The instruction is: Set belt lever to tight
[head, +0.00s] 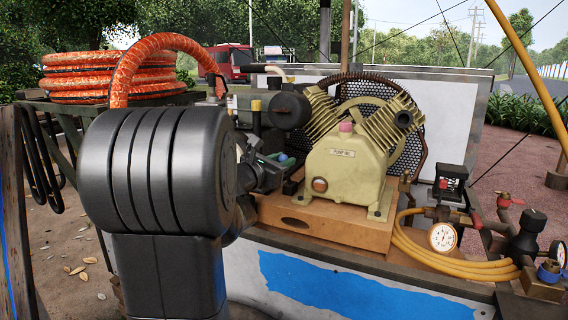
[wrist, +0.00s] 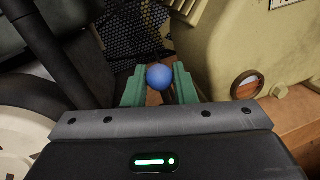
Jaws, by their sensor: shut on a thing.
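The belt lever shows as a round blue knob (wrist: 159,77) at the middle of the wrist view. A short dark stem is partly visible below the knob, and the rest of the lever is hidden. My gripper (wrist: 157,84) has its green fingers on either side of the knob and stem, shut on the lever. In the head view, the small blue knob (head: 282,158) sits at the tip of my gripper (head: 277,161), left of the tan pump. My arm hides the area behind and left of it. No tight marking is readable.
The tan pump (head: 345,165) on its orange-brown base stands close right of my gripper. A black mesh belt guard (head: 402,150) is behind it. A yellow hose (head: 440,262), gauge (head: 442,237) and valves are at right. An orange hose coil (head: 110,75) lies at left.

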